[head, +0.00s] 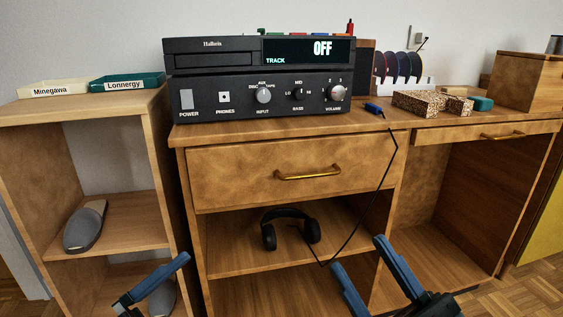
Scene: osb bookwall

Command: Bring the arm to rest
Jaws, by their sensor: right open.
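My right gripper (360,254) is in the lower middle right of the head view, its two blue fingers spread apart with nothing between them. It is in front of the desk's lower shelves, below and right of the black headphones (290,228). My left gripper (156,279) is at the lower left edge, in front of the left shelf unit. One blue finger shows clearly; the rest is cut off by the frame, so its opening is unclear. No object is seen in either gripper.
A black cable hangs from the desktop, with a blue plug (373,107) on top, down past the drawer (298,173) to the headphones. A CD player (259,55) sits on an amplifier (262,97). A grey rounded object (85,227) stands on the left shelf.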

